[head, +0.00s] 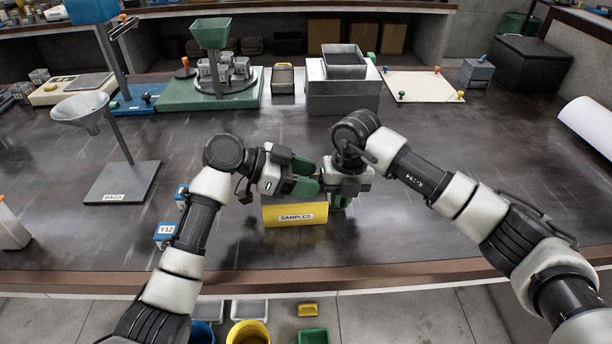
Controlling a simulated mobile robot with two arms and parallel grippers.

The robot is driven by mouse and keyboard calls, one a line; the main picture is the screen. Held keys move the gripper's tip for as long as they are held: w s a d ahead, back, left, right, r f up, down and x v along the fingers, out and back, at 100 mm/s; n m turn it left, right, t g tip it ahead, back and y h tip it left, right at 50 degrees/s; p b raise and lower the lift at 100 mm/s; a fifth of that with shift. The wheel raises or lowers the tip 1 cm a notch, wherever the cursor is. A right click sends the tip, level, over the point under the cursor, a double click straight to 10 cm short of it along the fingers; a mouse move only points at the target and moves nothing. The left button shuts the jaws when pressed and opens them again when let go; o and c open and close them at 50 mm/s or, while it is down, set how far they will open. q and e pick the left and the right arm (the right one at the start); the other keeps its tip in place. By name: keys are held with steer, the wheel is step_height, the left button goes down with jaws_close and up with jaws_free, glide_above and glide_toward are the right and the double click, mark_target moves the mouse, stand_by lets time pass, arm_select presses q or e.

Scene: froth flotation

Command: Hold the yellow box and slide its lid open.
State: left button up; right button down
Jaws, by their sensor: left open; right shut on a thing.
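The yellow box (295,209) stands on the dark bench near its front edge, with a white "SAMPLES" label facing me. My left gripper (312,177) is open, pointing right, just above and behind the box's top. My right gripper (342,203) points down at the box's right end and is shut on the box. Its fingers are partly hidden by its own body. The lid and most of the box's top are hidden behind my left gripper, so I cannot tell how far the lid is open.
A funnel stand (122,182) labelled "BAGS" is left of my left arm. A small "Y12" block (165,232) sits close to that arm. A green-based carousel (210,95), a grey box stack (343,97) and a cream board (425,87) stand at the back. The bench right of the box is clear.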

arm_select(q)
steer(key=shift+c, duration=0.3)
jaws_close()
steer(key=a, duration=0.7)
steer(key=shift+s+a, duration=0.15)
steer(key=shift+a, duration=0.2)
steer(key=shift+o, duration=0.3)
jaws_free()
steer(key=shift+d, duration=0.1)
step_height(320, 180, up, 10)
